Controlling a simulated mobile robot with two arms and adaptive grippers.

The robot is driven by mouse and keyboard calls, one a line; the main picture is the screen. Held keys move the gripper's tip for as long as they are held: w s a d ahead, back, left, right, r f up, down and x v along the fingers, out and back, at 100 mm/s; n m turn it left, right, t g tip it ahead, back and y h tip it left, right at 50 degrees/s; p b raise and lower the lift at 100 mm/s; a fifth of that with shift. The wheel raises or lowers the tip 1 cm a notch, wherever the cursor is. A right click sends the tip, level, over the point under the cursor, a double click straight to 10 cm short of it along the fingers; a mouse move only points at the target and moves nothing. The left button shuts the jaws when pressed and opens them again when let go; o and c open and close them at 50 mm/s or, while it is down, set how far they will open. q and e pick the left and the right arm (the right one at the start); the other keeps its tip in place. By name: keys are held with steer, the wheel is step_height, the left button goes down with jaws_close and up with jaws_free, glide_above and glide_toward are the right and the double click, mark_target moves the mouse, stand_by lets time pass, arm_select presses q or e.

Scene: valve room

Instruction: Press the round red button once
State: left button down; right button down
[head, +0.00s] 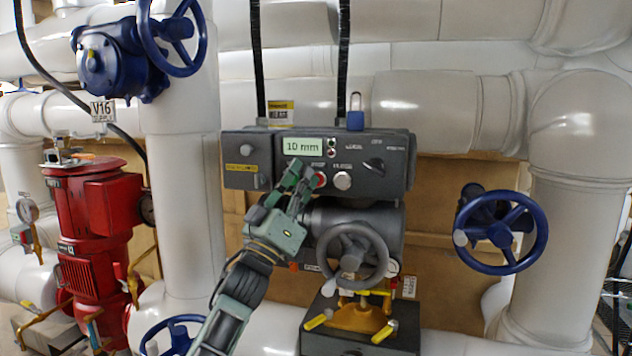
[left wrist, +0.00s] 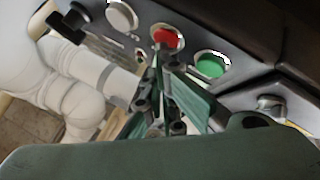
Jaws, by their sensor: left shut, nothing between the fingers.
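The round red button (head: 320,180) sits on the front of a dark grey control box (head: 258,148), left of a white round button (head: 342,181). In the left wrist view the red button (left wrist: 170,40) lies between the white button (left wrist: 121,15) and a green one (left wrist: 211,66). My left gripper (head: 304,174) is shut and empty, just in front of the panel and left of the red button. In the left wrist view its fingertips (left wrist: 157,50) overlap the red button's edge. I cannot tell whether they touch it. My right gripper is not in view.
The box has a display reading 10 mm (head: 302,146) and a dark knob (head: 374,166). A grey handwheel (head: 351,256) stands below it. A blue handwheel (head: 512,232) is at right, a red machine (head: 98,235) at left. Large white pipes surround the box.

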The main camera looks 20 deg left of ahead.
arm_select(q)
steer(key=shift+s+p, duration=0.3)
steer(key=shift+s, duration=0.55)
steer(key=s+p, duration=0.1)
steer(key=s, duration=0.4)
steer(key=shift+a, duration=0.1)
stand_by(0.6)
